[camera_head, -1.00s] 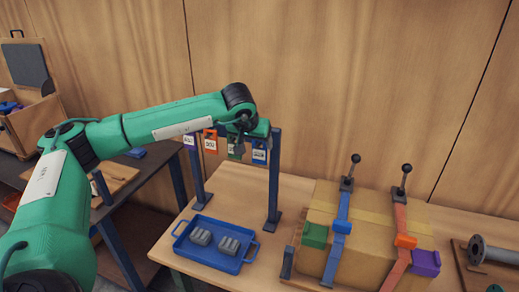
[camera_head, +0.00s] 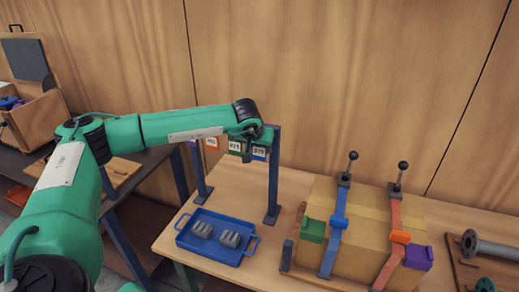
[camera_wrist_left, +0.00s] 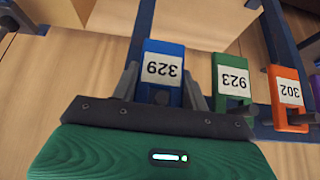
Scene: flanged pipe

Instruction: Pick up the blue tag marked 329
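The blue tag marked 329 (camera_wrist_left: 162,72) hangs from the rack and shows upside down in the left wrist view. In the head view the blue tag (camera_head: 259,153) is partly covered by my left gripper (camera_head: 249,153). In the left wrist view the fingers of my left gripper (camera_wrist_left: 160,88) stand open, one on each side of the blue tag. Small gaps show between the fingers and the tag's edges. My right gripper is not in view.
A green tag marked 923 (camera_wrist_left: 232,80) hangs close beside the blue one, and an orange tag marked 302 (camera_wrist_left: 288,95) hangs farther along. A blue tray (camera_head: 183,241) with grey blocks stands below the rack. A strapped carton (camera_head: 325,195) stands to the right.

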